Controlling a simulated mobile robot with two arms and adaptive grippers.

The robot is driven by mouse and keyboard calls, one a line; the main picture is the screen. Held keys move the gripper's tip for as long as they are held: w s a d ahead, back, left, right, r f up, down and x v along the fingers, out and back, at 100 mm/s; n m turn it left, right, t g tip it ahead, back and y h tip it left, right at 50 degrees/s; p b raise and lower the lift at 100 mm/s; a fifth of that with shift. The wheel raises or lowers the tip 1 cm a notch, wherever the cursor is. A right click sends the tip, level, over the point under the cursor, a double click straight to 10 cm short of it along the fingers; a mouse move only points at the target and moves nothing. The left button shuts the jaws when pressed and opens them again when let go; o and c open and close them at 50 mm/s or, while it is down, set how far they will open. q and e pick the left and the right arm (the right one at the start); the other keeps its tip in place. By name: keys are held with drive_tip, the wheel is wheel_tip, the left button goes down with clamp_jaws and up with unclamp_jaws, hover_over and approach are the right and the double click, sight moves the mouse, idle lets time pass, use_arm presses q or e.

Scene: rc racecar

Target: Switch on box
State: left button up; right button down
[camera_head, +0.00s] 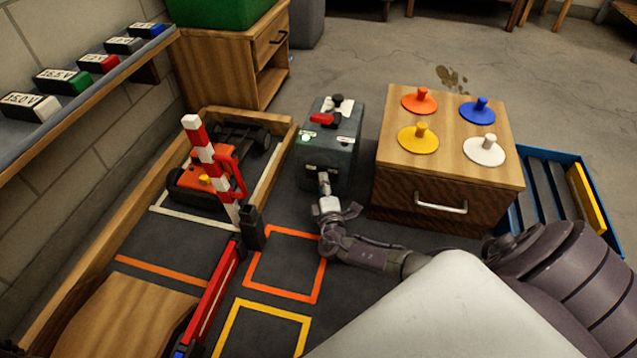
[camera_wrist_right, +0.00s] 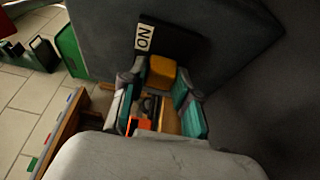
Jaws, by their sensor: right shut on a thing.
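The box (camera_head: 345,160) is a dark grey case standing on the floor, with a red part, black knobs and a small green light on its top. My right gripper (camera_head: 323,180) reaches its front face. In the right wrist view, the gripper (camera_wrist_right: 158,90) is shut on an orange-yellow switch (camera_wrist_right: 162,71), with a finger at each side of it. A white "ON" label (camera_wrist_right: 144,37) sits on a dark plate (camera_wrist_right: 175,45) just above the switch. In the head view the gripper hides the switch. My left gripper is not in view.
A wooden cabinet (camera_head: 448,190) with coloured discs on top stands close at the right of the box. At the left, a wood-framed track holds an orange car (camera_head: 205,178) and a red-white striped barrier (camera_head: 205,155). A shelf with battery packs (camera_head: 64,82) lines the left wall.

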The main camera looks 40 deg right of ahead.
drive_tip(key=shift+s, duration=0.1)
drive_tip(key=c, duration=0.8)
unclamp_jaws()
drive_tip(key=shift+d, duration=0.1)
drive_tip(key=shift+c, duration=0.2)
drive_tip(key=shift+s, duration=0.15)
drive_tip(key=v, duration=1.2)
